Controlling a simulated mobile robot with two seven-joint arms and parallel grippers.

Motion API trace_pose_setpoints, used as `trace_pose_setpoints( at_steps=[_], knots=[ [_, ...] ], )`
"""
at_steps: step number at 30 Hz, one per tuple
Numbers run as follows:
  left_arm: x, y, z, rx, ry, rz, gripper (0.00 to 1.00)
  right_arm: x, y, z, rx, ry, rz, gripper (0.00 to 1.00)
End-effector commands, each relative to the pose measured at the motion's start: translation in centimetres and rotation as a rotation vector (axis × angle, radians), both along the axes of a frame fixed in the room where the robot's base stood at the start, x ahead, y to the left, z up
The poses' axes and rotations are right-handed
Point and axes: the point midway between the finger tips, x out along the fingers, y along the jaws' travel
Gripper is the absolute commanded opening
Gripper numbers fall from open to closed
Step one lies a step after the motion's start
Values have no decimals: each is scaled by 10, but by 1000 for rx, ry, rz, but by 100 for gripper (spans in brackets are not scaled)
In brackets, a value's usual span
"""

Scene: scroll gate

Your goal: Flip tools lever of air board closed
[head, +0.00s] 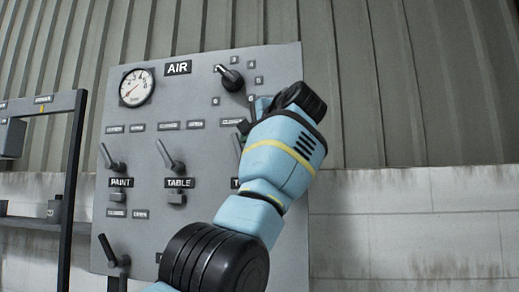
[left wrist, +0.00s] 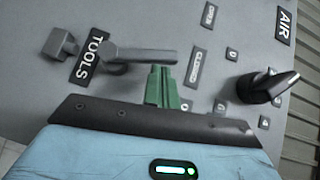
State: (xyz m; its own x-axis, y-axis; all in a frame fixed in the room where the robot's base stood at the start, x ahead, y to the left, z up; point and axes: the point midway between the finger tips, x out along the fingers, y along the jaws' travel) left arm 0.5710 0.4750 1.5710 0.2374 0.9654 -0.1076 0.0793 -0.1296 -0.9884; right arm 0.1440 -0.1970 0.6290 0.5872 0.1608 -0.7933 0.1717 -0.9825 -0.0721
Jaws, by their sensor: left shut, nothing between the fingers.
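The grey air board (head: 200,225) stands upright, with an AIR label at its top. In the head view the tools lever (head: 238,142) is mostly hidden behind my left arm; only a bit of it shows. In the left wrist view the tools lever (left wrist: 145,55) is a grey bar extending right from its pivot beside the TOOLS label (left wrist: 93,56). My left gripper (left wrist: 161,69) is shut and empty, its green fingertips at the lever's outer part. I cannot tell whether they touch it. The CLOSED label (left wrist: 195,68) is just beyond the lever's end. My right gripper is not in view.
The paint lever (head: 112,158) and table lever (head: 171,157) are left of my arm. A black selector knob (head: 231,79) sticks out above the gripper, and a round gauge (head: 137,88) is at upper left. A dark frame (head: 72,170) stands at far left.

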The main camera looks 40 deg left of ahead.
Motion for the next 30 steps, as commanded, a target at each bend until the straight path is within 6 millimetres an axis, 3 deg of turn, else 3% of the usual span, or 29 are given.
trace_pose_setpoints(
  at_steps=[5,12,30],
  knots=[
    [-10,6,1,1,0,1,0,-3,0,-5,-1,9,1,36],
    [-21,13,8,-40,-30,-1,0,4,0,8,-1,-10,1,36],
    [-22,18,2,-109,-65,1,0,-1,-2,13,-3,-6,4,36]
  ],
)
